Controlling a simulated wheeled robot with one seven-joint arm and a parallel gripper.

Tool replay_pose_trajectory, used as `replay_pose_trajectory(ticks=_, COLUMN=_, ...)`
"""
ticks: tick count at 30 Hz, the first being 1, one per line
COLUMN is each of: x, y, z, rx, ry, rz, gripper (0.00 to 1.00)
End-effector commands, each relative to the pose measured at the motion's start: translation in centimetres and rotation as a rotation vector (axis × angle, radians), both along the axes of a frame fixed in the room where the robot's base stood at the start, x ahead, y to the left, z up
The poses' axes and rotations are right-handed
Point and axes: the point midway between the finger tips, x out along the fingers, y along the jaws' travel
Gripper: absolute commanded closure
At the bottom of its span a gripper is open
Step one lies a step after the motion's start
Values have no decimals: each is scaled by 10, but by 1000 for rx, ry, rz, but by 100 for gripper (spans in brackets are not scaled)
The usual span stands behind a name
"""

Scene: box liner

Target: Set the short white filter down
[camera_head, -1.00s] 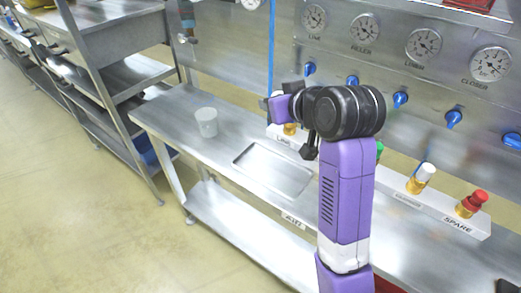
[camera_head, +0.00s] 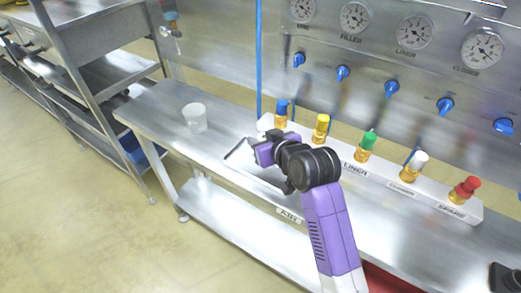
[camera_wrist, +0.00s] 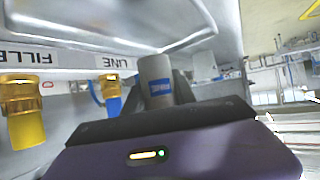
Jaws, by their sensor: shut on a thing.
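My gripper (camera_head: 258,150) is over the shallow rectangular tray (camera_head: 231,154) on the steel bench, and my arm covers much of that tray. In the wrist view the short white filter (camera_wrist: 154,72), a pale cylinder with a blue label, stands between the dark fingers. My gripper is shut on it. The filter cannot be made out in the head view, and whether its far end touches anything cannot be told.
A rack (camera_head: 394,183) behind the gripper holds several fittings with blue, yellow, green, white and red caps. A translucent white cup (camera_head: 195,118) stands on the bench to the left. Blue-handled valves and gauges line the back panel.

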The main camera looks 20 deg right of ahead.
Motion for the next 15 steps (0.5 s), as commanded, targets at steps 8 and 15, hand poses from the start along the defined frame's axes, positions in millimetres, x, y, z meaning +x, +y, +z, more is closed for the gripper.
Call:
replay_pose_trajectory(ticks=8, x=-1, y=0, z=-36, rx=0, ry=3, rz=0, gripper=100)
replay_pose_trajectory(ticks=15, x=0, y=0, z=-43, rx=0, ry=0, rz=-1, gripper=100)
